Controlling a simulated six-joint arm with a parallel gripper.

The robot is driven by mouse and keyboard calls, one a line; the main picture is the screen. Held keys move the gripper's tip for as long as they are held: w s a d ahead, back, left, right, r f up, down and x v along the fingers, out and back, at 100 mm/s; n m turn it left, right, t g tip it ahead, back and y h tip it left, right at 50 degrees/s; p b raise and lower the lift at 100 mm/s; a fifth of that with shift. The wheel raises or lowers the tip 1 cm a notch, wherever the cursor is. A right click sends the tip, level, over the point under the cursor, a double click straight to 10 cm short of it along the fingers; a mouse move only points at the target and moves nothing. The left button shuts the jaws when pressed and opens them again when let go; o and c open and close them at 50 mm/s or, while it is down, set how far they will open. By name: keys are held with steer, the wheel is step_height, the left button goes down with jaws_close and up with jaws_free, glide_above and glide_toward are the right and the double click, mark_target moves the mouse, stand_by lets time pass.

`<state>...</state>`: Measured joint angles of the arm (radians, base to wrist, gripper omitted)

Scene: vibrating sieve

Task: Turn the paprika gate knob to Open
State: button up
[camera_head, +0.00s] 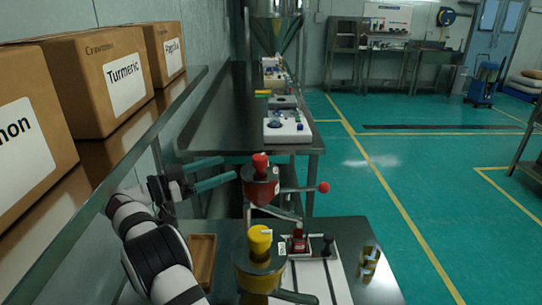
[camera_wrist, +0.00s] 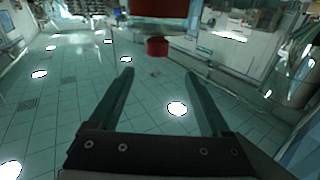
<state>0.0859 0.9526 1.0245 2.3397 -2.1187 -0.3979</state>
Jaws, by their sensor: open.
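A red unit (camera_head: 262,188) stands beyond the yellow one, with a red top knob (camera_head: 260,160) and a side rod ending in a red ball (camera_head: 323,187). The colour fits paprika, but I cannot read its label or gate position. My gripper (camera_head: 229,168) is to the left of the red unit, with its two teal fingers spread and pointing right toward it. In the wrist view my gripper (camera_wrist: 158,72) is open and empty. A small round red part (camera_wrist: 157,46) lies ahead between the fingertips, apart from them, and a larger red body (camera_wrist: 160,8) is cut off at the top edge.
A yellow-topped unit (camera_head: 259,240) stands nearer on the steel bench. A wooden tray (camera_head: 203,258), a small red device (camera_head: 299,240) and a dark knobbed part (camera_head: 327,245) are close by. A shelf on the left holds Turmeric (camera_head: 108,75) and Paprika (camera_head: 165,50) boxes.

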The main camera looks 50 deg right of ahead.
mark_target(270, 167)
steer(key=x, duration=0.9)
steer(key=f+x, duration=0.1)
steer(key=x, duration=0.4)
steer(key=shift+s+d+f, duration=0.1)
steer(key=shift+s, duration=0.3)
jaws_close()
